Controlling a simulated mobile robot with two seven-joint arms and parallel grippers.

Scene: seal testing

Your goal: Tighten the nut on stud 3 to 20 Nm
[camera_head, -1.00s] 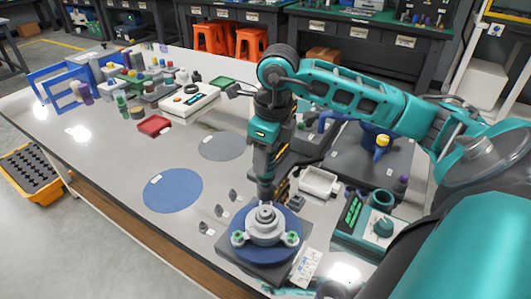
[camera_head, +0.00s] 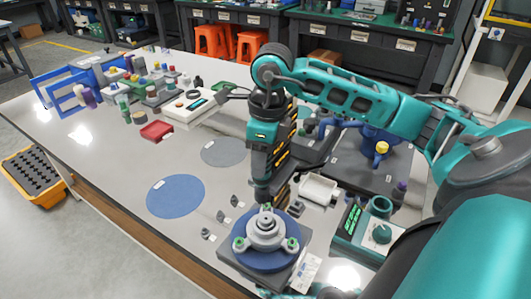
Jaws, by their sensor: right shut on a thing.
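The test fixture stands at the bottom centre: a grey stepped flange (camera_head: 265,231) on a blue disc (camera_head: 259,262). Green-marked nuts show at its left (camera_head: 239,243), right (camera_head: 292,243) and far side (camera_head: 266,208). I cannot read stud numbers. My right gripper (camera_head: 270,112) points down and is shut on a teal and black power tool (camera_head: 262,150). The arm and tool hide most of its fingers. The tool's dark tip (camera_head: 262,194) is just above and behind the far nut; I cannot tell whether they touch. My left gripper is out of view.
Several small grey parts (camera_head: 221,216) lie left of the fixture. A white tray (camera_head: 318,190) and a teal device with a green display (camera_head: 352,218) stand to the right. A blue mat (camera_head: 175,196) and grey mat (camera_head: 223,152) lie bare on the left. A red tray (camera_head: 156,131) lies farther back.

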